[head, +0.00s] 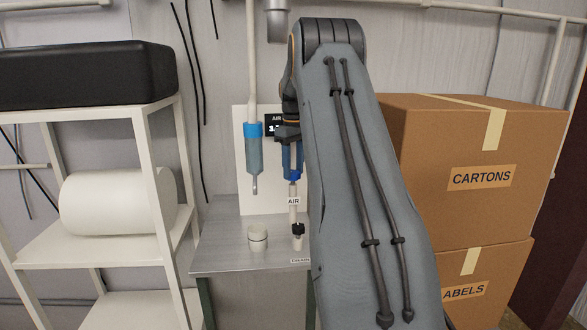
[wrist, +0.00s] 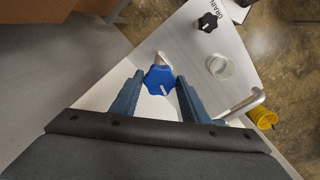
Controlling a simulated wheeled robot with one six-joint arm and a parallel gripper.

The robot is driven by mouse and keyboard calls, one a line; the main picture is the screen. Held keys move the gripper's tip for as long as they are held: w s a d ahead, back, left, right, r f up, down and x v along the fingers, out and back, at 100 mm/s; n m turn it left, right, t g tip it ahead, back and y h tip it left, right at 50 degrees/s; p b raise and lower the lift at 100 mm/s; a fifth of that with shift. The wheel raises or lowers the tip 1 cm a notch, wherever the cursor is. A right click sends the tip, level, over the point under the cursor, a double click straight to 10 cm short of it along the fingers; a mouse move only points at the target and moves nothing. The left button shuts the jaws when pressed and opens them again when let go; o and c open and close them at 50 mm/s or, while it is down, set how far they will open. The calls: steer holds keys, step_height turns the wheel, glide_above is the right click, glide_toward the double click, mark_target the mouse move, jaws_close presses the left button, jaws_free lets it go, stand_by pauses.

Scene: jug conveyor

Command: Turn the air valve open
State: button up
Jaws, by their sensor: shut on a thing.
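The air valve's blue lobed knob (wrist: 158,80) sits between the two blue fingers of my gripper (wrist: 159,84) in the wrist view. A white mark on it points toward the lower right of that view. My gripper is shut on the knob, one finger on each side. In the head view the knob (head: 295,176) shows just below my gripper (head: 292,168), above the pipe with the AIR label (head: 293,201). My arm hides the right part of the valve panel.
A black DRAIN knob (head: 298,229) and a white cup (head: 258,240) are on the metal shelf (head: 225,262). A blue-topped filter bowl (head: 253,150) hangs left of my gripper. Cartons (head: 430,140) stand right of my arm; a white rack (head: 150,245) stands left.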

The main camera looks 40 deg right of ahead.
mark_target(293, 172)
steer(key=shift+w+r, duration=0.1)
steer(key=shift+r, duration=0.05)
steer(key=o, duration=1.1)
steer(key=shift+c, duration=0.2)
steer(key=shift+r+b, duration=1.55)
steer(key=shift+r, duration=2.25)
